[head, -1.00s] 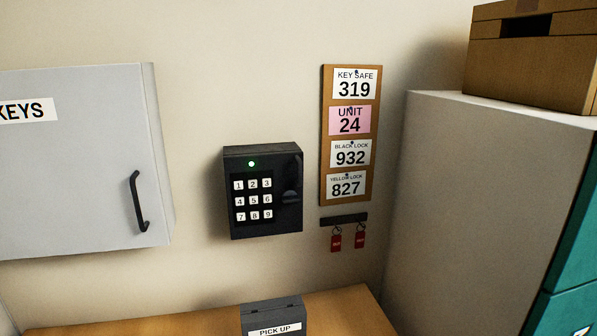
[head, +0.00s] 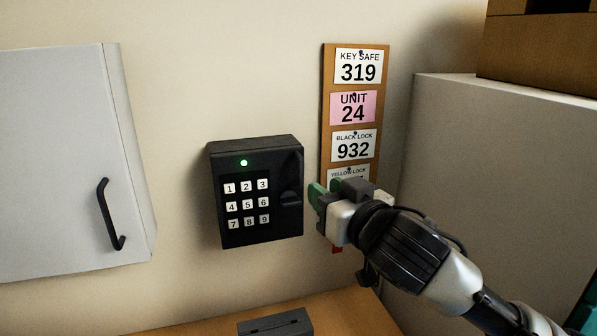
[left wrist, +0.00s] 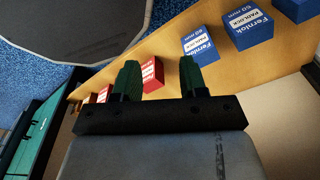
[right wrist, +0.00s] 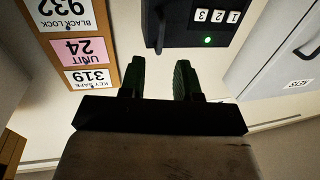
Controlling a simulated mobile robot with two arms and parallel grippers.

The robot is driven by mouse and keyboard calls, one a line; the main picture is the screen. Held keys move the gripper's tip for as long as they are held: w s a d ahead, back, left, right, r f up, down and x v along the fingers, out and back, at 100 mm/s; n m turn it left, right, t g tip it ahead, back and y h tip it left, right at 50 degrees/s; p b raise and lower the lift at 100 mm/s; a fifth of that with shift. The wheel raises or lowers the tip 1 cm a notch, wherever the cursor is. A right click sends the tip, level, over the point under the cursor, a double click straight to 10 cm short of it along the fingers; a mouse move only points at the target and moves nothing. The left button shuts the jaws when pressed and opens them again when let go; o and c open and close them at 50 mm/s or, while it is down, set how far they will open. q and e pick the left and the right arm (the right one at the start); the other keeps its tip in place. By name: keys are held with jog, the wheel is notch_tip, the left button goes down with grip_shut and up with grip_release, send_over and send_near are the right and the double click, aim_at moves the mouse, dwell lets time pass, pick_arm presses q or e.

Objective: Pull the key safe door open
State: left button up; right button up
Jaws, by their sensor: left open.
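The black key safe (head: 280,228) is fixed to the wall, with a white number keypad, a lit green light and a dark knob (head: 291,198) at the right of its front. Its door appears shut. My right gripper (head: 325,190) is just right of the safe, fingers towards it, apart from the knob. In the right wrist view, the safe (right wrist: 190,28) shows upside down beyond my open, empty right fingers (right wrist: 160,78). My left gripper (left wrist: 160,78) is open and empty in its wrist view, outside the head view.
A code board (head: 327,120) hangs right of the safe, partly hidden by my right gripper. A grey cabinet (head: 60,170) is at left, a pale cabinet (head: 480,170) at right. A wooden counter (head: 345,310) lies below. Padlock boxes (left wrist: 247,30) show in the left wrist view.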

aim_at(303, 174)
jog(key=x, duration=0.4)
jog(key=shift+w+a, duration=0.2)
jog(key=x, duration=0.3)
jog(key=shift+w+a+f, duration=0.1)
jog(key=shift+w+a, duration=0.05)
jog(key=shift+w, duration=0.25)
pick_arm(q)
jog(key=shift+s+d+f, duration=0.15)
jog(key=shift+s+d, duration=0.2)
jog(key=shift+s, duration=0.15)
pick_arm(e)
jog(key=shift+w+a, duration=0.1)
jog(key=shift+w, duration=0.05)
pick_arm(q)
jog(key=shift+s+a, duration=0.1)
jog(key=shift+s, duration=0.2)
pick_arm(e)
grip_shut()
